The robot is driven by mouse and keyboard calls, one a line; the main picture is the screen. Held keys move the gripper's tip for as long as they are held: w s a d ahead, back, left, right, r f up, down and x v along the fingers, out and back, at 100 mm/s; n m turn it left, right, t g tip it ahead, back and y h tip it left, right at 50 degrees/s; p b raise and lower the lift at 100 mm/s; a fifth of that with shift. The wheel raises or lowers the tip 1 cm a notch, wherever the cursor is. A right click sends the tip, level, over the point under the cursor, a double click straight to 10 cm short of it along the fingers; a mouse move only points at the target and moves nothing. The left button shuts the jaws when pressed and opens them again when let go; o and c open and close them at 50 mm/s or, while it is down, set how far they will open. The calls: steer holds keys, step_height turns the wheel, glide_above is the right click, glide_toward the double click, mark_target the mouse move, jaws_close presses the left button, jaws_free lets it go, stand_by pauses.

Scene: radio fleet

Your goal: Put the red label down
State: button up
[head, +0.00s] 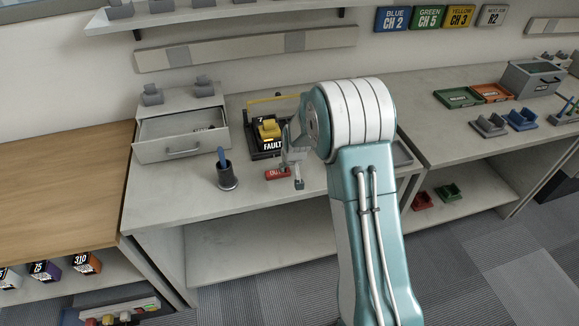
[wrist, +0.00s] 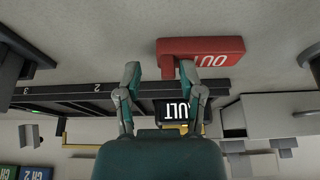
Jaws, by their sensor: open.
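The red label (head: 276,173), a small red block with white "OUT" lettering, appears to rest on the grey bench top in front of the black tray. In the wrist view the red label (wrist: 180,47) shows upside down, just past my fingertips and mostly toward the right finger. My gripper (wrist: 161,68) is open, with nothing held between its fingers. In the head view my gripper (head: 292,168) is low over the bench beside the label's right end, partly hidden by my arm. I cannot tell whether a finger touches the label.
A yellow radio (head: 269,129) sits in the black tray, behind a "FAULT" sign (head: 273,146). A dark cup (head: 227,180) with a blue-handled tool stands left of the label. An open drawer (head: 181,148) is farther left. The bench front is clear.

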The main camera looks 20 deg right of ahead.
steer(key=shift+r, duration=0.15)
steer(key=s+a+r, duration=0.1)
steer(key=s+r, duration=0.8)
steer(key=r, duration=0.3)
steer(key=s+a+r, duration=0.1)
steer(key=s+r, duration=0.8)
steer(key=r, duration=0.2)
steer(key=s+r+t, duration=0.1)
steer(key=s+r, duration=0.2)
steer(key=s, duration=1.5)
steer(key=shift+a, duration=0.35)
steer(key=shift+r, duration=0.1)
steer(key=shift+c, duration=0.3)
